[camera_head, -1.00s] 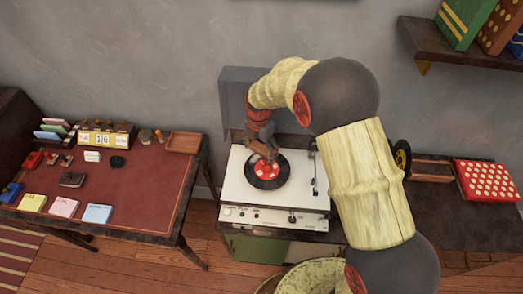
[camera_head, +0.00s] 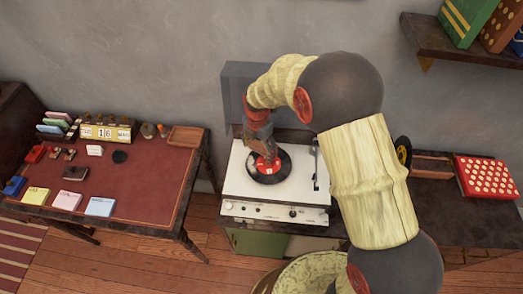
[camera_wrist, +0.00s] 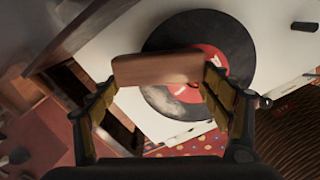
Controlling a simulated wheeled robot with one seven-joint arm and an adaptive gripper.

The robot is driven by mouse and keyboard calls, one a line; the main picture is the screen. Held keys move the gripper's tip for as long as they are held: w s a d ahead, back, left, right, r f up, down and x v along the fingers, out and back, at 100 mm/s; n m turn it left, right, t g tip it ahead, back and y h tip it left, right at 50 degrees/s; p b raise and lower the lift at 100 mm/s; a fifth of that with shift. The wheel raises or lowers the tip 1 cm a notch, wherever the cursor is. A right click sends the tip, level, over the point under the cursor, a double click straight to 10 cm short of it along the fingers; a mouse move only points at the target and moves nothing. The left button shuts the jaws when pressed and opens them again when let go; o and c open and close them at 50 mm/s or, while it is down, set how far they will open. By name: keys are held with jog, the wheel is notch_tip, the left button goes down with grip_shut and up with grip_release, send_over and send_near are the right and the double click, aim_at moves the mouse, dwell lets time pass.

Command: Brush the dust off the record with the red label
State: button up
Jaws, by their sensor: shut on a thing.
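The record with the red label (camera_head: 282,167) lies flat on the white record player (camera_head: 240,185). It also shows in the wrist view (camera_wrist: 240,48), where a pale, dusty-looking patch (camera_wrist: 168,103) marks its lower left part. My gripper (camera_head: 267,157) is over the record and covers part of its label. In the wrist view my gripper is shut on a brown wooden block, seemingly the brush (camera_wrist: 157,69). The block overlaps the record's left side there. Its underside is hidden, so I cannot tell whether it touches the record.
The player's tonearm (camera_head: 315,167) stands right of the record, and its raised lid (camera_head: 235,90) is behind. A red-topped desk (camera_head: 130,185) with small items is at left. A dark cabinet (camera_head: 440,205) at right bears a red dotted box (camera_head: 487,178) and an upright black-and-yellow disc (camera_head: 403,152).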

aim_at(252, 145)
jog(key=shift+w+a+f, duration=0.2)
jog(key=shift+w+a, duration=0.05)
jog(key=shift+w+a+r, duration=0.15)
jog(key=shift+w+a, duration=0.05)
jog(key=shift+w, duration=0.7)
jog(key=shift+a, duration=0.6)
jog(key=shift+s+d+p, duration=0.2)
jog(key=shift+s+d, duration=0.05)
jog(key=shift+s, duration=0.5)
jog(key=shift+s+d+p, duration=0.2)
jog(key=shift+s+d, duration=0.05)
jog(key=shift+s, duration=0.45)
jog(key=shift+s+d+f, duration=0.2)
jog(key=shift+s+f, duration=0.35)
jog(key=shift+s, duration=0.25)
jog(key=r+p, duration=0.2)
jog(key=r, duration=0.1)
jog(key=r+p, duration=0.1)
jog(key=r, duration=0.1)
jog(key=shift+d+r+p, duration=0.25)
jog(key=shift+p, duration=0.1)
jog(key=shift+w+a+r, duration=0.15)
jog(key=shift+r, duration=0.4)
